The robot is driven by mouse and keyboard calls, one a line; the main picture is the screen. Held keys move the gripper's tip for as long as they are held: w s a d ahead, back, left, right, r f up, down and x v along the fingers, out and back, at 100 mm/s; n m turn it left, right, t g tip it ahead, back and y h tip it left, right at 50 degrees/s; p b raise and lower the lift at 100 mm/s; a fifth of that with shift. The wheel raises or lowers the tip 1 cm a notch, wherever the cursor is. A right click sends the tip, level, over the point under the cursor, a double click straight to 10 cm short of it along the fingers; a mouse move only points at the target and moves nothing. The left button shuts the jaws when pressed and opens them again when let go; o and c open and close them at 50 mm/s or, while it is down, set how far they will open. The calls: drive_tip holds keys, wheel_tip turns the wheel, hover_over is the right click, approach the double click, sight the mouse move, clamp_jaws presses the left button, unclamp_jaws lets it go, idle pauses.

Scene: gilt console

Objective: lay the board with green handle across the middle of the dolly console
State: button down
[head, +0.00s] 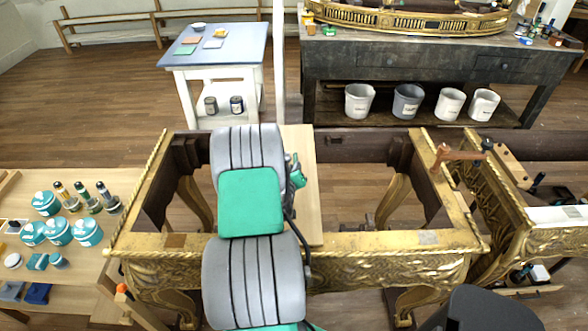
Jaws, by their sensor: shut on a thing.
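The console (375,242) is a gilt, carved frame with an open top, in the middle of the head view. The board (312,218) is a pale wooden plank. It spans the open frame from the back rail to the front rail, near the middle. I cannot tell whether it rests on the rails or hangs just above them. My gripper (296,172) is largely hidden behind my arm, over the board, and is shut on it. Green shows there, but I cannot tell the handle from my gripper. My arm covers the board's left side.
A second gilt frame (510,225) stands close on the right, with a wooden clamp (455,154) between. A table with teal jars (58,231) is on the left. A white table (215,50) and a dark workbench (430,62) stand behind. Floor shows between them.

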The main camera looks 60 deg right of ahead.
drive_tip(key=c, duration=1.2)
unclamp_jaws()
drive_tip(key=shift+a+f, duration=0.1)
drive_tip(key=shift+f, duration=0.05)
drive_tip(key=o, duration=0.7)
drive_tip(key=shift+r+p, duration=3.15)
drive_tip(key=shift+r, duration=1.5)
